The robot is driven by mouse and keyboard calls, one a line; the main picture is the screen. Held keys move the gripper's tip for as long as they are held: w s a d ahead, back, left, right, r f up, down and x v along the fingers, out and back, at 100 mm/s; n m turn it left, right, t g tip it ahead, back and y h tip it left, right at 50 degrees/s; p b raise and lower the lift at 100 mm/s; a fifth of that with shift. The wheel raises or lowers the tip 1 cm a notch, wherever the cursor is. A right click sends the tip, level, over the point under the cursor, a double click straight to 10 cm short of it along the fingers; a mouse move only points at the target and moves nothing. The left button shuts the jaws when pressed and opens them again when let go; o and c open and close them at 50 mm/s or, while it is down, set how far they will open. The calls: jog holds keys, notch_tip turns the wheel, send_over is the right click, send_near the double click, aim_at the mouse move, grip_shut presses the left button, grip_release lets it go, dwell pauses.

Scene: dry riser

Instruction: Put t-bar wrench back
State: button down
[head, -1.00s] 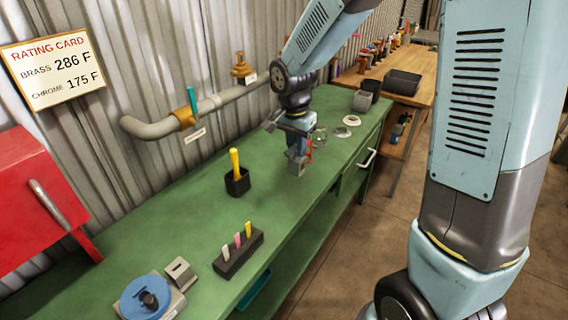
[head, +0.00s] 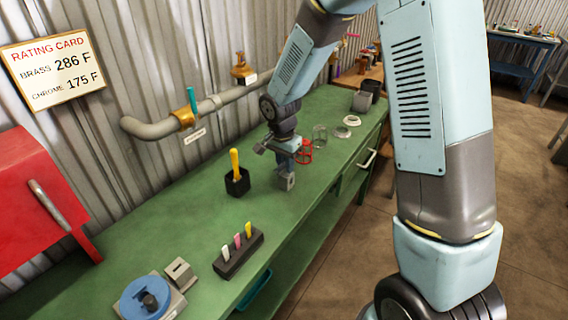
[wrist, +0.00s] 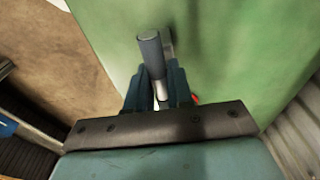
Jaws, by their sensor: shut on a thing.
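My gripper (head: 287,174) hangs low over the green bench, right of a small black holder (head: 237,187) with a yellow-handled tool (head: 234,161) in it. In the wrist view my gripper (wrist: 160,80) is shut on a grey cylindrical bar with a shiny metal part, which I take for the t-bar wrench (wrist: 151,46). The bar sticks out beyond the fingertips. Part of the wrench is hidden between the fingers. In the head view only a small grey end shows below the fingers, and I cannot tell whether it touches the bench.
A black block (head: 238,254) with several coloured tags stands nearer on the bench (head: 150,236). Left of it are a metal bracket (head: 180,271) and a blue round device (head: 146,298). A red cage-like part (head: 305,151) stands close behind my gripper. A pipe (head: 150,130) runs along the wall.

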jog(key=c, duration=1)
grip_release()
notch_tip(320, 180, up, 12)
jog(key=s, duration=0.1)
jog(key=shift+a, duration=0.4)
jog(key=s+d+r+n+t, duration=0.2)
jog(key=s+d+r+n, duration=0.1)
jog(key=s+d+r, duration=0.75)
jog(key=s+d+r+n+t, duration=0.1)
jog(key=s+d+r+n, duration=0.1)
jog(key=s+d, duration=0.2)
jog(key=s+d+r+n+t, duration=0.1)
jog(key=s+d+r+n, duration=0.1)
jog(key=s, duration=0.8)
jog(key=shift+d+r+n+y, duration=0.35)
jog(key=shift+d+r, duration=0.2)
jog(key=shift+d, duration=0.85)
